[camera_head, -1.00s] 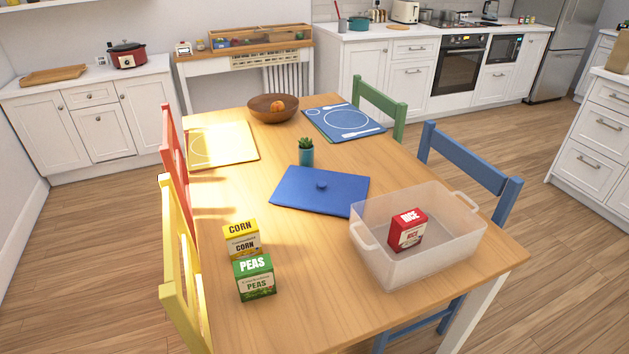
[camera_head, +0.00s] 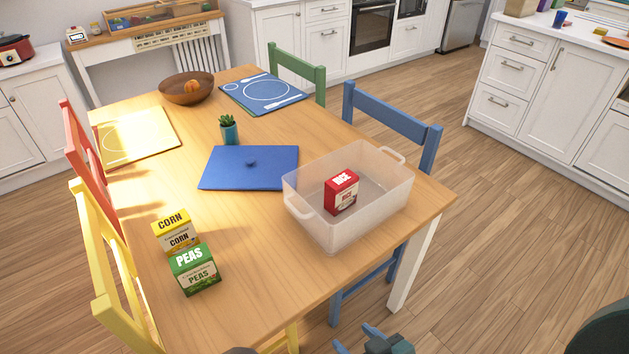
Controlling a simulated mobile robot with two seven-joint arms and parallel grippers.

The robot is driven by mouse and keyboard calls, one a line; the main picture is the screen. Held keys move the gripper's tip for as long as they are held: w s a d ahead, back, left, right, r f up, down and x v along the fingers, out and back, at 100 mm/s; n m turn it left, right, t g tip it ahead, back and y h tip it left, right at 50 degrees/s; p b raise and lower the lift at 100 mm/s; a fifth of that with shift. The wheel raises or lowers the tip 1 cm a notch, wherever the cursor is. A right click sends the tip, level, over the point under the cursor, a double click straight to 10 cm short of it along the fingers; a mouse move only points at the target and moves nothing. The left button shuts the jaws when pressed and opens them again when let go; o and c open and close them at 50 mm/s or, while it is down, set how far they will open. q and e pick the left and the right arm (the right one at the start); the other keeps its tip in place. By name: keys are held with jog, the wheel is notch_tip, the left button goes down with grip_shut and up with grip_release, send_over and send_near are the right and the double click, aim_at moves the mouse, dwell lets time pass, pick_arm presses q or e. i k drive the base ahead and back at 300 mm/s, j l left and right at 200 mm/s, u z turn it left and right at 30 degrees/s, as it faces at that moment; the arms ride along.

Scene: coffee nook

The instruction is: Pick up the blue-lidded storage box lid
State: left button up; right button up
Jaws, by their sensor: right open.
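The blue lid (camera_head: 270,175) lies flat on the wooden table (camera_head: 300,285), a round knob at its middle. The clear storage box (camera_head: 375,207) stands open at the lid's right, near the table's right end, with a red rice box (camera_head: 341,192) inside. My right gripper (camera_head: 357,340) shows at the bottom edge, open and empty, well short of the lid and partly cut off by the frame. My left gripper is not in view.
Corn (camera_head: 175,230) and peas (camera_head: 195,270) boxes stand at the table's near left. A potted plant (camera_head: 229,131) stands just behind the lid. A bowl (camera_head: 187,88) and placemats lie farther back. Yellow (camera_head: 115,275), red, green and blue (camera_head: 390,108) chairs surround the table.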

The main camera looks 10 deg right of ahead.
aim_at(227, 167)
jog(key=k+l, duration=0.2)
jog(key=k, duration=0.15)
jog(key=i+l, duration=0.2)
jog(key=i+l+u, duration=0.15)
jog(key=l, duration=0.25)
jog(key=i+l, duration=0.2)
jog(key=l, duration=0.15)
jog(key=i+l+u, duration=0.1)
jog(key=l, duration=0.25)
jog(key=i+l+u, duration=0.1)
jog(key=i+l, duration=0.55)
jog(key=l, duration=0.1)
